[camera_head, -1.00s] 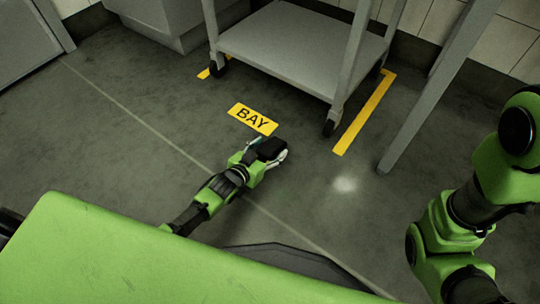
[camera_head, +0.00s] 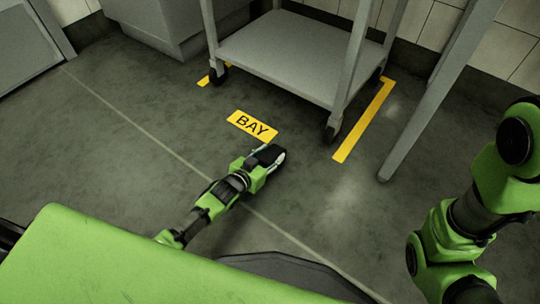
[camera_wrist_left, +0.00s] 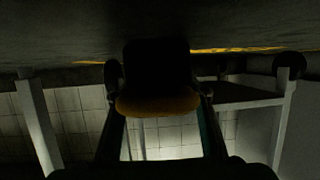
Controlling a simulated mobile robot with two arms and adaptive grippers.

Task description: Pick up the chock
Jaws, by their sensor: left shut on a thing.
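The chock shows in the left wrist view as a dark block with a dull yellow face (camera_wrist_left: 157,104), between the two fingers. My left gripper (camera_head: 272,157) is shut on it. In the head view the chock (camera_head: 268,153) is a small black shape at the fingertips, partly covered by the gripper. The gripper is low over the floor, just in front of the yellow BAY label (camera_head: 252,125). I cannot tell whether the chock touches the floor. My right arm shows at the right edge of the head view, but its gripper is out of the picture.
A grey wheeled trolley (camera_head: 295,60) stands behind the label, its front caster (camera_head: 331,131) to the right of my gripper. Yellow floor strips (camera_head: 362,120) mark its bay. A grey slanted leg (camera_head: 425,110) stands farther right. The floor to the left is clear.

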